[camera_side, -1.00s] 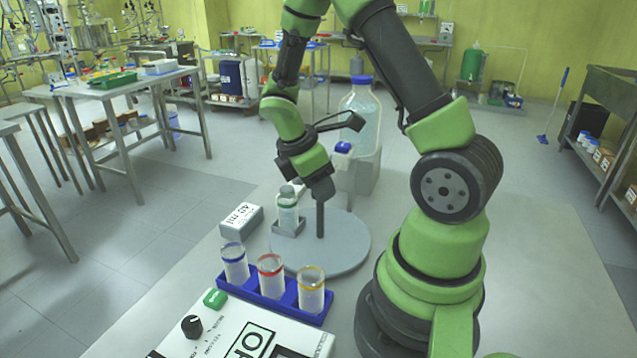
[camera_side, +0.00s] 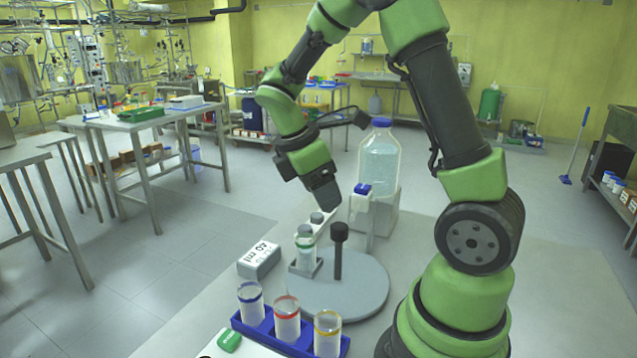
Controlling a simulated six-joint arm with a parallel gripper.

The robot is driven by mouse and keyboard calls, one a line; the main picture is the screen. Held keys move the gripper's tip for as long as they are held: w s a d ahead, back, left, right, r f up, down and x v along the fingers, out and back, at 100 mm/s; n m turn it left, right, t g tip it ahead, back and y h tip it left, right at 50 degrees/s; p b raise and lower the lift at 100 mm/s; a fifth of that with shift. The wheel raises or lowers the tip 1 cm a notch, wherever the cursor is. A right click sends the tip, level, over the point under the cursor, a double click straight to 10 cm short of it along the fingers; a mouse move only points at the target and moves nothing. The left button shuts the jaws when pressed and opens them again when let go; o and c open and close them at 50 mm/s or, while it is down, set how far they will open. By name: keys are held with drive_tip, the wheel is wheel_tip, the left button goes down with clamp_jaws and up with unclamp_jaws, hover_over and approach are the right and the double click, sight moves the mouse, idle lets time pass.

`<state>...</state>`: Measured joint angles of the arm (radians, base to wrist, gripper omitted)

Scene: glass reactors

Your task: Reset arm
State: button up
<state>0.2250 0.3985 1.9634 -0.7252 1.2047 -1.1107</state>
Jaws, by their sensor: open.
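My gripper (camera_side: 329,199) points down and slightly right, above the round grey platform (camera_side: 345,298). It is open, its jaws hold nothing visible, and the fingers are small and hard to separate. A dark post with a knob top (camera_side: 339,237) stands upright on the platform, just below and right of the gripper, with a small visible gap. A clear vial with a green band (camera_side: 305,247) stands in a grey holder at the platform's left rim, with a grey cap. My green arm arches up and back to the right.
A blue rack (camera_side: 264,329) holds vials with blue (camera_side: 250,302), red (camera_side: 287,322) and yellow (camera_side: 327,337) bands. A block marked 60 ml (camera_side: 259,260) lies left of the platform. A large blue-capped bottle (camera_side: 379,165) stands on a grey stand behind.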

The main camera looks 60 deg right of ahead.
drive_tip(key=shift+w+a+r, duration=0.15)
drive_tip(key=shift+a+r, duration=0.05)
drive_tip(key=shift+r, duration=0.45)
drive_tip(key=s+a+r+m+t+y, duration=0.5)
drive_tip(key=s+a+r+m+t, duration=0.4)
drive_tip(key=a+m, duration=0.4)
drive_tip(key=shift+a+r+t, duration=0.15)
drive_tip(key=shift+r+t, duration=0.35)
drive_tip(key=shift+t, duration=0.1)
